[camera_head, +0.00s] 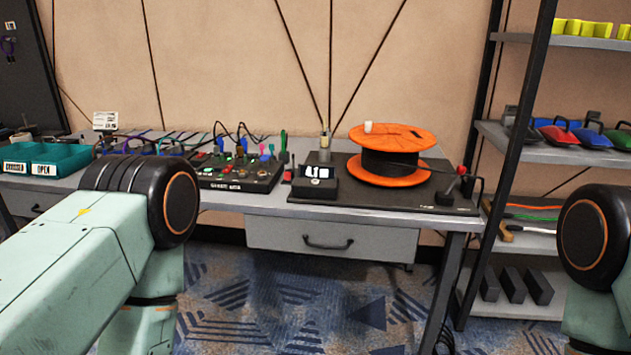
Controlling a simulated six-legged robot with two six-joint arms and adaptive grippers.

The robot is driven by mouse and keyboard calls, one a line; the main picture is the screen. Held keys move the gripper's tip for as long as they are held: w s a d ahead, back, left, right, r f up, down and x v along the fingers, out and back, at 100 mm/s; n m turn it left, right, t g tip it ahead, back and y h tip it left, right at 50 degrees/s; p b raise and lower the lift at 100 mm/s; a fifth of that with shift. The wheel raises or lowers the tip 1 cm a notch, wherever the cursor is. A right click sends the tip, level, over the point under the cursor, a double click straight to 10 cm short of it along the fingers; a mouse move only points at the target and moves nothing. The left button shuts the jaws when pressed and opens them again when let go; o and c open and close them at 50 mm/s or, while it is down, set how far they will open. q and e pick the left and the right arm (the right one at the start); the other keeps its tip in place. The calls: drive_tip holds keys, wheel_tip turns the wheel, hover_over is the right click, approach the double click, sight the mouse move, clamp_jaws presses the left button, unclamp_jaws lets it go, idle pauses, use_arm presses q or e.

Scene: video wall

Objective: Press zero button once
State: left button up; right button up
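A small black meter box (316,184) with a lit white display stands on the bench, on a dark base plate (440,205). The display digits look like 4.10 but are small. A small light round spot shows on the box's front, below the display; I cannot tell whether it is the zero button. Just right of the box is an orange-flanged spool (392,152) wound with black. My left arm fills the lower left and a part of my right arm shows at the right edge. Neither gripper is in view.
A black control panel (240,172) with several knobs and cables lies left of the meter on the grey bench. Teal bins (62,158) stand at the far left. A red-knobbed crank (456,180) is at the plate's right end. A metal shelf (555,152) stands right. Carpeted floor in front is clear.

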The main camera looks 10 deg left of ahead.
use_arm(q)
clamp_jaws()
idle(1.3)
